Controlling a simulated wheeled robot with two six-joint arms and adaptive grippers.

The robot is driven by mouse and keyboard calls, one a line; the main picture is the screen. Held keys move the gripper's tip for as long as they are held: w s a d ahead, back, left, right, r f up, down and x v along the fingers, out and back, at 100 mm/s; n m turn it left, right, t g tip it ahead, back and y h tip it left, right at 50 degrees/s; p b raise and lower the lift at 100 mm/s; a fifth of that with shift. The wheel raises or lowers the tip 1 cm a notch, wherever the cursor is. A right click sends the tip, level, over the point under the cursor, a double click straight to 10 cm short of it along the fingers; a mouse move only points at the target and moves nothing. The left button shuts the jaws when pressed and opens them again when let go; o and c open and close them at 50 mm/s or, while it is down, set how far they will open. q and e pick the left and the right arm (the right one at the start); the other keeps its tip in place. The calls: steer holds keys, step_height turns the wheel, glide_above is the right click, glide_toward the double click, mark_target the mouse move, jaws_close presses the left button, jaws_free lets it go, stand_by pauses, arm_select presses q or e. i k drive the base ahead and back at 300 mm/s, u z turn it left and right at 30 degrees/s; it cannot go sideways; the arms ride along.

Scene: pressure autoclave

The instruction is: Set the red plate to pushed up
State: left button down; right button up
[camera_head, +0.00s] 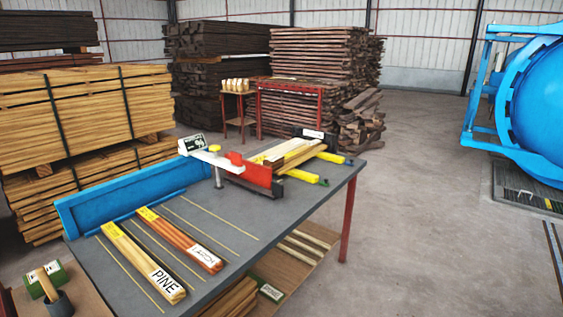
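The red plate (256,175) stands at the right-middle of the grey table, upright along the near left side of a stack of short boards (290,155). A black part sits at the plate's right end. I cannot tell from this view how high the plate is set. Neither of my grippers is in view.
The grey table (215,235) carries pine strips (145,265), reddish strips (180,240), a blue fence (125,200) and a small display (192,144). Yellow bars (300,176) lie by the boards. A blue autoclave (540,100) stands right. Floor between is clear.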

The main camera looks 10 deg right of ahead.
mark_target(256, 178)
steer(key=z, duration=1.4)
steer(key=i, duration=2.25)
steer(key=u, duration=3.55)
